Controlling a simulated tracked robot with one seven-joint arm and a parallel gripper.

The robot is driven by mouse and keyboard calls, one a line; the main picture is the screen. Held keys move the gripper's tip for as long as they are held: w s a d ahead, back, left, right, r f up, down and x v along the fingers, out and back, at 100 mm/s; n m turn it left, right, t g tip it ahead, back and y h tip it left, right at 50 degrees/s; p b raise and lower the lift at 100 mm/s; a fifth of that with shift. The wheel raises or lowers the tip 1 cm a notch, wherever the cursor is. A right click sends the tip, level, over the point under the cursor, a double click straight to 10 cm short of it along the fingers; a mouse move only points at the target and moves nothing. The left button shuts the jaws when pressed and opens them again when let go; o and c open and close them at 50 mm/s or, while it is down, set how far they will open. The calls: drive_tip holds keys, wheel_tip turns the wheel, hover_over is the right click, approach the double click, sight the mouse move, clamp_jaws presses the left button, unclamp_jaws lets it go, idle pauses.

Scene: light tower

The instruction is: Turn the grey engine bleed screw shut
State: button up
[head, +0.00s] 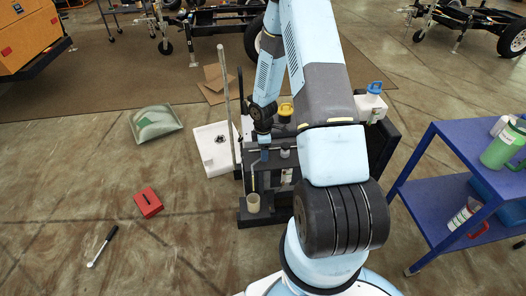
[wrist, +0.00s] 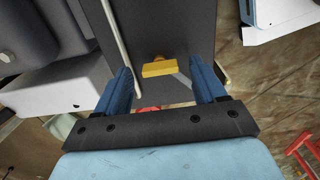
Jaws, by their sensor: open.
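My gripper (head: 265,152) points down over the dark engine unit (head: 262,217) in the head view. In the wrist view its two blue fingers (wrist: 163,88) are spread apart with a gap between them. A yellow block (wrist: 158,68) shows beyond the gap, against a dark panel (wrist: 172,25), with a short grey piece (wrist: 183,77) beside it. A little red shows low between the fingers. I cannot make out the grey bleed screw for certain in either view. My arm hides part of the engine unit in the head view.
A clear cup (head: 253,203) stands at the engine unit's front. A tall grey pole (head: 229,115) and white tray (head: 213,150) are to its left. A blue cart (head: 440,185) stands at right. A red box (head: 148,202) and black-handled tool (head: 102,247) lie on open floor at left.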

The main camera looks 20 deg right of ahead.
drive_tip(key=shift+f, duration=0.35)
drive_tip(key=c, duration=1.1)
